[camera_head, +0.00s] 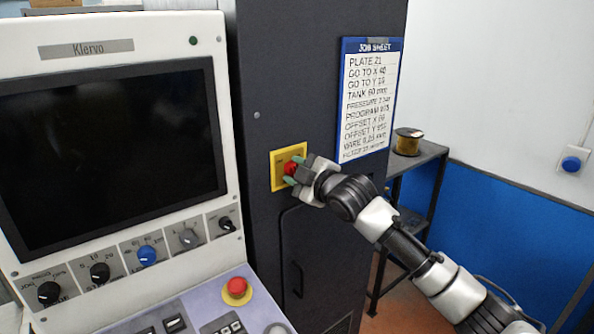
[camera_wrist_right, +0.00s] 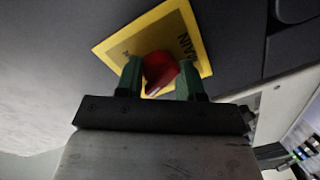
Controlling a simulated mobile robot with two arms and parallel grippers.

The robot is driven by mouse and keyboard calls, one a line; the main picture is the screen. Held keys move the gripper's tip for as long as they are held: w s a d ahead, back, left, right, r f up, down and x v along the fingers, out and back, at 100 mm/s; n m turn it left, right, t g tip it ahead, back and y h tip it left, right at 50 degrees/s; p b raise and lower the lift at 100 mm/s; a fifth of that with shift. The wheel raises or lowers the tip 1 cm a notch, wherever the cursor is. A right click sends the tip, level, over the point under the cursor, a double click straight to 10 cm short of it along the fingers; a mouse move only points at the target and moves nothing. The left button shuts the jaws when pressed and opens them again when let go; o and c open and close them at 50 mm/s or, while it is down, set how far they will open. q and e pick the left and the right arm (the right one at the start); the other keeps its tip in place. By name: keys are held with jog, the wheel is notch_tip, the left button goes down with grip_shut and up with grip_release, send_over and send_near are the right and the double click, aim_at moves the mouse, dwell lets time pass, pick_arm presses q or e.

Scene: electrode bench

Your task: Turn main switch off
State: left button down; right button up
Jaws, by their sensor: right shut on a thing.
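The main switch is a red knob (camera_head: 291,167) on a yellow plate (camera_head: 279,182) on the dark cabinet front. My right gripper (camera_head: 294,171) reaches in from the right and is shut on the red knob. In the right wrist view the green fingers of my right gripper (camera_wrist_right: 161,80) stand on both sides of the red knob (camera_wrist_right: 160,70). The yellow plate (camera_wrist_right: 188,32) shows tilted behind it, with "MAIN" partly readable. The pointer's exact position is hard to tell. My left gripper is not in view.
A console with a dark screen (camera_head: 110,155) and a row of knobs stands at the left. A red emergency button (camera_head: 237,287) sits on its lower panel. A job sheet (camera_head: 369,98) hangs above my right arm. A shelf (camera_head: 425,153) with a wire spool (camera_head: 408,142) stands at the right.

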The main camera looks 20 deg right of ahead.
jog(key=shift+r+n+p, duration=0.1)
jog(key=shift+n+p, duration=0.8)
jog(key=shift+n, duration=1.2)
jog(key=o, duration=0.9)
jog(key=b+v, duration=0.4)
jog(key=v, duration=0.6)
jog(key=shift+s, duration=0.45)
